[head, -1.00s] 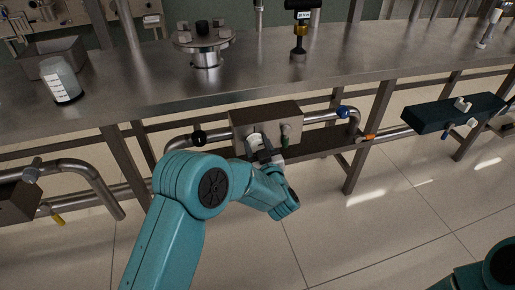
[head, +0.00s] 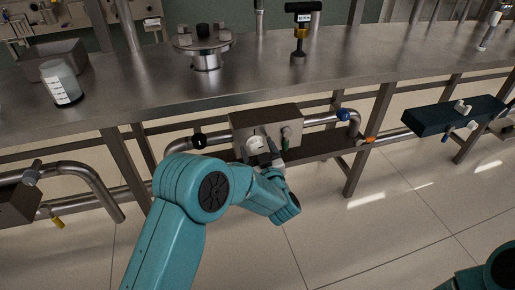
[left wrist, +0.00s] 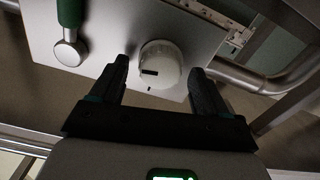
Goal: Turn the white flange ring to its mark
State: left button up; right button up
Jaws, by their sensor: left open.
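The white flange ring (left wrist: 160,67) is a round white knob on the front of a grey metal box. It carries a short black bar near its lower left edge. A small dark tick (left wrist: 149,89) shows on the panel just below the ring. In the head view the ring (head: 253,145) is partly hidden by my gripper. My left gripper (left wrist: 159,72) is open, with one finger on each side of the ring and visible gaps between. It also shows in the head view (head: 268,146) at the box front. My right gripper is out of view.
The metal box (head: 278,118) hangs under the steel bench (head: 330,70). A green-handled knob (left wrist: 70,50) sits left of the ring in the wrist view. Pipes (left wrist: 270,80) run beside the box.

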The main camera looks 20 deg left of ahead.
pick_arm(q)
jog(key=p+v, duration=0.3)
jog(key=v, duration=1.3)
jog(key=shift+w, duration=0.1)
jog(key=a+f+n+g+y, duration=0.1)
jog(key=a+f+g+y, duration=0.3)
jog(key=a, duration=0.9)
jog(key=s+a+f+m+g+h, duration=0.1)
jog(key=s+a+f+m+h, duration=0.15)
jog(key=f+h, duration=0.65)
jog(key=s+d+f+m+g+h, duration=0.3)
jog(key=s+d+f+g+h, duration=0.3)
jog(key=s, duration=0.4)
jog(key=s+d+f+m+g+h, duration=0.25)
jog(key=s+d+f, duration=0.35)
jog(key=s, duration=0.4)
notch_tip(320, 180, up, 30)
jog(key=d+g+p, duration=0.1)
jog(key=p, duration=2.8)
jog(key=shift+s+d, duration=0.2)
jog(key=shift+s, duration=0.1)
